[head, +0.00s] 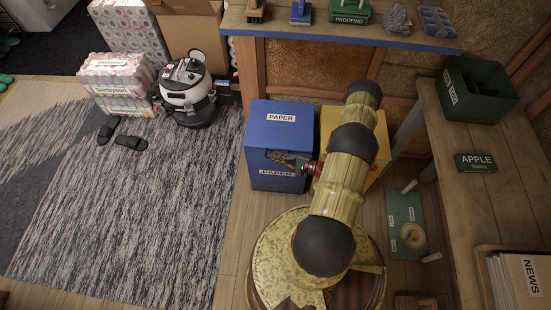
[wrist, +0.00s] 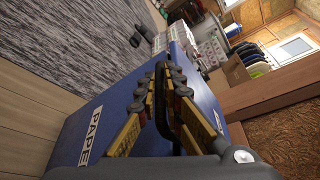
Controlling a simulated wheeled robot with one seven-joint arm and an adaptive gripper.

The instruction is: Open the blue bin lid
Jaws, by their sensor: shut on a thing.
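The blue bin (head: 268,135) stands on the floor in the middle of the head view, with a PAPER label on its top and another on its front. Its lid (head: 262,112) looks closed. My gripper (head: 277,157) is at the front of the bin, just below the lid's front edge, reached from the right. In the wrist view, the blue bin (wrist: 92,105) lies behind my gripper (wrist: 160,80). Its fingers are closed around a dark, narrow handle (wrist: 160,105). The exact contact is partly hidden by the fingers.
A yellow bin (head: 330,118) stands right of the blue one, partly behind my arm. A shelf (head: 345,32) overhangs behind them. A wooden bench (head: 460,200) is at the right. A vacuum cleaner (head: 187,90) stands left; the rug (head: 150,200) is mostly clear.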

